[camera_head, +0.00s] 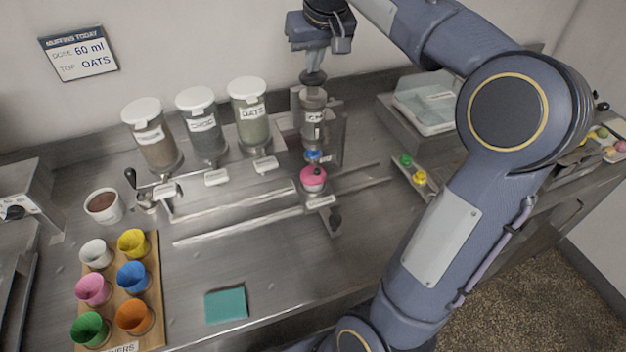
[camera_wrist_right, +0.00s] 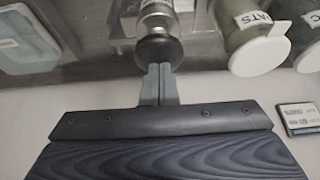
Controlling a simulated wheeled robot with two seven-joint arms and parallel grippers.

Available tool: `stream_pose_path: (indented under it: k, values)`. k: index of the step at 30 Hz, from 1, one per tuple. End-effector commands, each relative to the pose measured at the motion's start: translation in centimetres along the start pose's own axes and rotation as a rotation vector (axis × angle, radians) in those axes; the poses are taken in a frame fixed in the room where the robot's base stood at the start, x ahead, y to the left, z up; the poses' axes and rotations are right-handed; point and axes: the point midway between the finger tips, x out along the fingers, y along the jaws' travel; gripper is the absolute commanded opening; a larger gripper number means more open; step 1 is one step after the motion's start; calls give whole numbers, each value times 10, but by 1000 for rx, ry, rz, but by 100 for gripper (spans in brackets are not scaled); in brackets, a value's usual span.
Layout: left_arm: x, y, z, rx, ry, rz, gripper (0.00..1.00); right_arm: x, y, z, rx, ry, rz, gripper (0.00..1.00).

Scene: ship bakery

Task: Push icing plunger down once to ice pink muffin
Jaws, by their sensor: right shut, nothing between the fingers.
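The icing dispenser (camera_head: 314,110) stands upright at the back of the counter, with its dark plunger knob (camera_head: 313,78) on top. The knob also shows in the right wrist view (camera_wrist_right: 159,50). A pink muffin (camera_head: 313,178) sits under the dispenser's blue nozzle (camera_head: 313,156). My right gripper (camera_head: 314,66) is directly above the knob, pointing down, shut with nothing in it. In the right wrist view its fingertips (camera_wrist_right: 160,70) are at the knob and appear to touch it. My left gripper is not in view.
Several lidded jars (camera_head: 202,125) stand left of the dispenser. A wooden board (camera_head: 154,290) with coloured cups is at front left, near a teal cloth (camera_head: 226,305). A clear-lidded box (camera_head: 425,102) is at right. Metal rails (camera_head: 238,213) run along the counter.

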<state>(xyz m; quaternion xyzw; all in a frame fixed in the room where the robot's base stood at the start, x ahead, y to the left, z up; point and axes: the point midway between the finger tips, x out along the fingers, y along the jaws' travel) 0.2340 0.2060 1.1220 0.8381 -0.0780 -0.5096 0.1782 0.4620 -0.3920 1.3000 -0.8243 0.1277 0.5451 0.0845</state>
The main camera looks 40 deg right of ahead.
Motion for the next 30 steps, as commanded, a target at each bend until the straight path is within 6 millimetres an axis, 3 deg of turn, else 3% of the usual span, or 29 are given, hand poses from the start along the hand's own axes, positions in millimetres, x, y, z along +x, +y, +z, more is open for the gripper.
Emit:
stream_pose_path:
  k: [17,30]
  values:
    - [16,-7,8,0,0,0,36,25,0,11,0,-6,0,0]
    - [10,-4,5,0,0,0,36,18,0,9,-1,-8,0,0]
